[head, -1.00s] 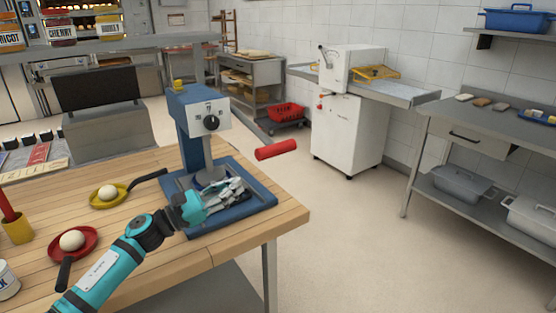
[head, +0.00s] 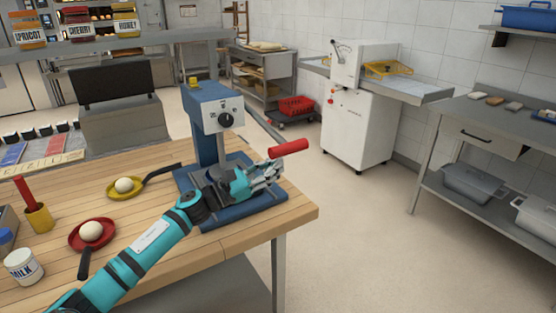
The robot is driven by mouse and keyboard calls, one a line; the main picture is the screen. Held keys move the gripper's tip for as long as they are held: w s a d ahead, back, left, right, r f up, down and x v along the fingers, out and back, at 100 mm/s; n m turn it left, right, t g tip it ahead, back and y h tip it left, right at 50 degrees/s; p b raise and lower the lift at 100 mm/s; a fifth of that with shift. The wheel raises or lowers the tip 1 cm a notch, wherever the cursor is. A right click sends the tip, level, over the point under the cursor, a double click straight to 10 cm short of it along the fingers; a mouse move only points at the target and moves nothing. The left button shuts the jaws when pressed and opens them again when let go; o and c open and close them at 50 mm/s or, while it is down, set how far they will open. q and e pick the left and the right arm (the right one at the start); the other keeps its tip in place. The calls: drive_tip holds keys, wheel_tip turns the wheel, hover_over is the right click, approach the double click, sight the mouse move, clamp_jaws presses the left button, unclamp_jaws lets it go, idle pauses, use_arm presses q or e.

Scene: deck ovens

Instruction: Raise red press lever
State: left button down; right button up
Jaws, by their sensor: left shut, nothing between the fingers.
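The blue press (head: 208,112) stands on its blue base (head: 258,207) at the right end of the wooden table, with a black dial on its grey front. Its red lever (head: 289,147) is a bar sticking out to the right, nearly level with a slight upward tilt. My left gripper (head: 278,170) is shut and empty, above the base and just below the red lever in the picture. I cannot tell whether its fingertips touch the lever. My teal left arm and gripper hide part of the press's lower middle. My right gripper is not in view.
A yellow pan (head: 126,194) and a red pan (head: 78,237), each with a dough ball, lie on the wooden table (head: 180,260) left of the press. A yellow cup (head: 39,219) and a milk jar (head: 22,267) stand farther left.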

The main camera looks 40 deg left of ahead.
use_arm(q)
drive_tip(key=shift+w+d+r, duration=0.15)
drive_tip(key=shift+w+d, duration=0.15)
drive_tip(key=shift+w, duration=0.25)
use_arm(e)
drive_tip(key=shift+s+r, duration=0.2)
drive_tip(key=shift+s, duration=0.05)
use_arm(q)
drive_tip(key=shift+r, duration=0.1)
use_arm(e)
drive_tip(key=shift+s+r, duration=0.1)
